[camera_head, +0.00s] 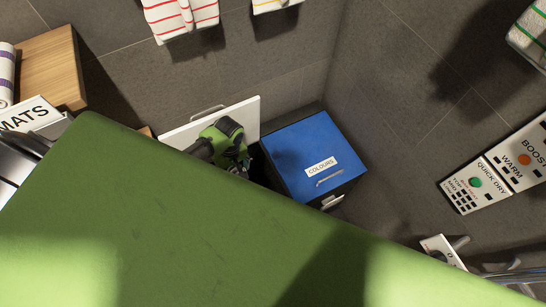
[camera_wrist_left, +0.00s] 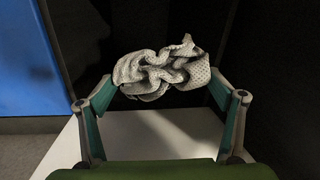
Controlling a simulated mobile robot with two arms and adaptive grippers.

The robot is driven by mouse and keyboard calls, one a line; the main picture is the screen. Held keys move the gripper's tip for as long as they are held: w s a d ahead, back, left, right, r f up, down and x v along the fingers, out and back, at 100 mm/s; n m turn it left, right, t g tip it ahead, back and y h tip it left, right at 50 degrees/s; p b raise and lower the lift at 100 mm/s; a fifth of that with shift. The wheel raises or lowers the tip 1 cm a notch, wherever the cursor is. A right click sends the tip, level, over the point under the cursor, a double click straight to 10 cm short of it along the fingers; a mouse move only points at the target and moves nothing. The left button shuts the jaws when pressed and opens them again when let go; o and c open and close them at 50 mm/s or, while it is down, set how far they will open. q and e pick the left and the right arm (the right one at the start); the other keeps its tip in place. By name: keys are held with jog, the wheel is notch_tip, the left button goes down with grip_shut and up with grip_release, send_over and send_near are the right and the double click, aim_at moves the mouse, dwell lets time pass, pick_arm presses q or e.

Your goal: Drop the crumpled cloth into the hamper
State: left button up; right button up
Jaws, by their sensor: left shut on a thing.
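The crumpled cloth (camera_wrist_left: 160,72), pale grey with dark dots, is between the fingertips of my left gripper (camera_wrist_left: 162,84) in the left wrist view. The gripper is shut on it, with dark space beyond. In the head view my left gripper (camera_head: 238,158) is in front of a raised white lid (camera_head: 246,114), and the cloth is hidden there. A dark opening beside the lid is mostly hidden by my gripper and a green part of mine. A hamper with a shut blue lid (camera_head: 300,148) labelled COLOURS stands just right. My right gripper is not in view.
Striped towels (camera_head: 181,18) hang on the tiled wall at the top. A wooden block (camera_head: 50,66) and a MATS label (camera_head: 27,117) are at the left. A control panel (camera_head: 498,166) with buttons is on the right wall.

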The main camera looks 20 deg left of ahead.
pick_arm(q)
jog(key=shift+f, duration=0.5)
jog(key=shift+r, duration=0.1)
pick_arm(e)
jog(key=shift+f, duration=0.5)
pick_arm(q)
jog(key=o, duration=0.8)
jog(key=shift+o, duration=1.2)
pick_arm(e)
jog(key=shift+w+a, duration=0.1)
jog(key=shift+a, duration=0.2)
pick_arm(q)
jog(key=shift+r, duration=0.1)
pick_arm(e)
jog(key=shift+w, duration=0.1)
